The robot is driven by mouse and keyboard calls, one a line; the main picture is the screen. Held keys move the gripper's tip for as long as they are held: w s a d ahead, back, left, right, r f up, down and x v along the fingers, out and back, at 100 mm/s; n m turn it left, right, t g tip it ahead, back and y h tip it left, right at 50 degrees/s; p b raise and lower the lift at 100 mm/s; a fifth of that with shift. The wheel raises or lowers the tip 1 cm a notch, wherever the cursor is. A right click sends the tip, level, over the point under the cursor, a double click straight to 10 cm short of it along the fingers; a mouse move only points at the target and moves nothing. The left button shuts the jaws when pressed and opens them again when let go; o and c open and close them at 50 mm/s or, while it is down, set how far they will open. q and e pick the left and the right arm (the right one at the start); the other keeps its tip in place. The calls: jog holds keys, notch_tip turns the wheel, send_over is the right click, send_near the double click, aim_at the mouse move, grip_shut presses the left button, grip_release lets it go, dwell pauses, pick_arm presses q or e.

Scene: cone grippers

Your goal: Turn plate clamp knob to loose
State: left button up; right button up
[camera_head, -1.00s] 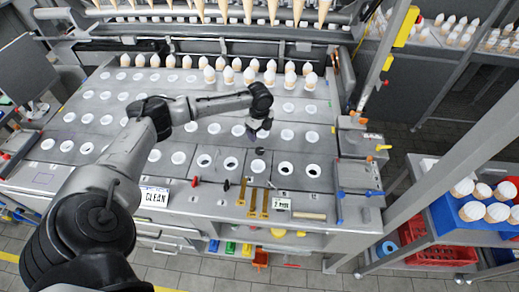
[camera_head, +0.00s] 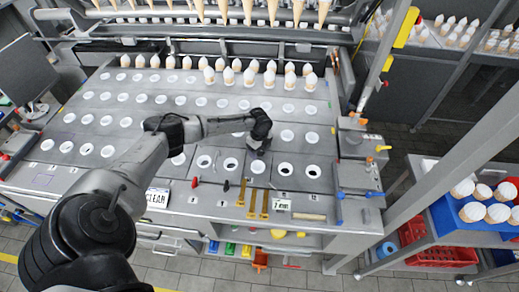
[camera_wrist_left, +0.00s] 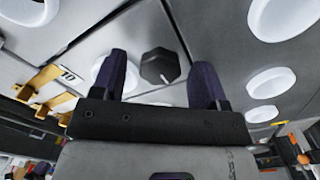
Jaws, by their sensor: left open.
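The plate clamp knob (camera_wrist_left: 160,66) shows in the left wrist view as a black, many-sided knob with a pale pointer mark on the grey plate. My left gripper (camera_wrist_left: 162,80) is open, with one dark finger on each side of the knob in that view. The knob appears beyond the fingertips, and I see no contact. In the head view my left gripper (camera_head: 257,150) hangs low over the front row of the plate and hides the knob. My right gripper is not in view.
White-ringed holes fill the grey worktop (camera_head: 110,150). Brass bars (camera_head: 252,203) and a black rod with a red end (camera_head: 195,182) lie near the front edge. Several cones (camera_head: 250,76) stand at the back. A blue tray of cones (camera_head: 447,217) is at right.

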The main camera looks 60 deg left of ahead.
pick_arm(q)
jog(key=c, duration=0.9)
